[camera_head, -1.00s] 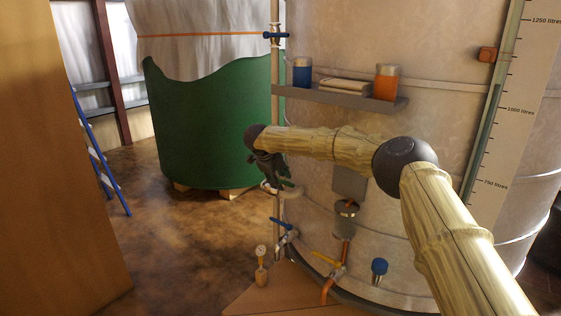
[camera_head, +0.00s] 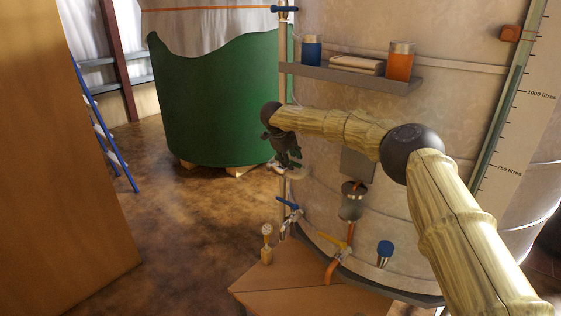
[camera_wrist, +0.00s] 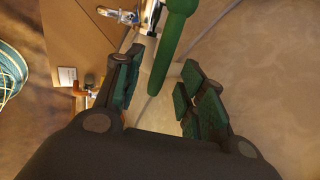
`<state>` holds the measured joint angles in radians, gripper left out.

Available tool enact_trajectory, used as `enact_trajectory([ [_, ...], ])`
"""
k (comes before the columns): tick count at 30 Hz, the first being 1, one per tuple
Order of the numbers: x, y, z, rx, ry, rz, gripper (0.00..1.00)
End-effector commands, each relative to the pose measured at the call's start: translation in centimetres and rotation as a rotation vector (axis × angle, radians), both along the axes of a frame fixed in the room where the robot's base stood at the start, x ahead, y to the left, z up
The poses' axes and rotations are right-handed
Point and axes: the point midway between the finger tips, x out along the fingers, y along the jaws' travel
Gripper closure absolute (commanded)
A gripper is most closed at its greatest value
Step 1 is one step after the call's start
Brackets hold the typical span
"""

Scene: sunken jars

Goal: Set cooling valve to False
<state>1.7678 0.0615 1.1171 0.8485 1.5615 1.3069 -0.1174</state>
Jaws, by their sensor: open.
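Several valves sit around the pipe and tank; no readable label tells me which is the cooling valve. In the wrist view a long green handle (camera_wrist: 172,45) reaches down between the fingers of my gripper (camera_wrist: 160,75). The fingers are spread, and I see no clear contact with the handle. In the head view my gripper (camera_head: 285,153) hangs beside the vertical pipe, left of the tank, and hides whatever is behind it. Below it is a blue-handled valve (camera_head: 287,204). A yellow-handled valve (camera_head: 334,243) sits on an orange pipe, and another blue handle (camera_head: 285,9) is higher up.
The big pale tank (camera_head: 460,100) fills the right. A grey shelf (camera_head: 350,78) holds a blue jar (camera_head: 311,50), an orange jar (camera_head: 400,63) and folded cloth. A gauge (camera_head: 266,231) and blue knob (camera_head: 385,248) are low. Open floor (camera_head: 195,235) lies left.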

Motion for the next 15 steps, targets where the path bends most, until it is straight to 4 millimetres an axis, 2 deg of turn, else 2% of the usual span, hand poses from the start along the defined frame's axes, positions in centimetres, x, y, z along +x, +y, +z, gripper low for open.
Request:
enact_trajectory([
  [15, 0.6, -0.5, -1.9, -0.001, 0.001, 0.000, 0.60],
])
